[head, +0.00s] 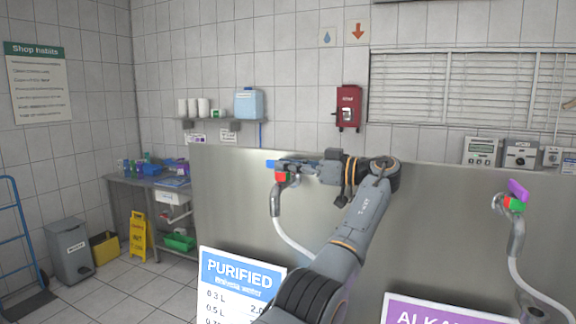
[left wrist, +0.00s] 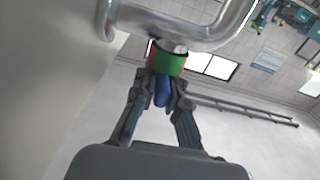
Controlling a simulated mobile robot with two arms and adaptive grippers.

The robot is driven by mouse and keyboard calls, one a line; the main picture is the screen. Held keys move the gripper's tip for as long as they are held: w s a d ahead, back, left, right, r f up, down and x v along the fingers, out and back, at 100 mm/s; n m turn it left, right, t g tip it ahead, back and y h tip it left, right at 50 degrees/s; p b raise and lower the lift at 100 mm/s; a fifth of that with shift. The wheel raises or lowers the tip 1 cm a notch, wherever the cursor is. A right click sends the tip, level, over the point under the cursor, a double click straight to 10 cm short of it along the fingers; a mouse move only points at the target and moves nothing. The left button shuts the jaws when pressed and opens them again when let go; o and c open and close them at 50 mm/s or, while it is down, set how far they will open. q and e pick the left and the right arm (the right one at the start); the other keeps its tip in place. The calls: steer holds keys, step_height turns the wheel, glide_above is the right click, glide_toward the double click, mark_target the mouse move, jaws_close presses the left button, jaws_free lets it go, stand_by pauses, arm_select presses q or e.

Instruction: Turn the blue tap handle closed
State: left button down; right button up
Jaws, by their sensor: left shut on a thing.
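The blue tap handle (head: 270,164) sticks out at the top of the left tap (head: 275,204), above a red and green collar (head: 281,177). My left gripper (head: 284,164) is at this handle. In the left wrist view, the fingers of my left gripper (left wrist: 162,95) are closed around the blue handle (left wrist: 161,91), just by the green and red collar (left wrist: 167,62). The metal pipe of the tap (left wrist: 190,35) curves close above the fingers. The fingers hide part of the handle. My right gripper is not in view.
A steel panel (head: 230,205) stands behind the tap, with a blue "PURIFIED" sign (head: 240,282) below. A second tap (head: 515,240) with a purple handle (head: 518,189) is at the right. A white hose (head: 293,240) hangs from the left tap.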

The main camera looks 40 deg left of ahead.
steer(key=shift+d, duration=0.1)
arm_select(q)
steer(key=c, duration=1.4)
jaws_free()
steer(key=shift+d, duration=0.1)
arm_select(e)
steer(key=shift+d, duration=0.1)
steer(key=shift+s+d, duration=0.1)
arm_select(q)
steer(key=shift+v, duration=3.7)
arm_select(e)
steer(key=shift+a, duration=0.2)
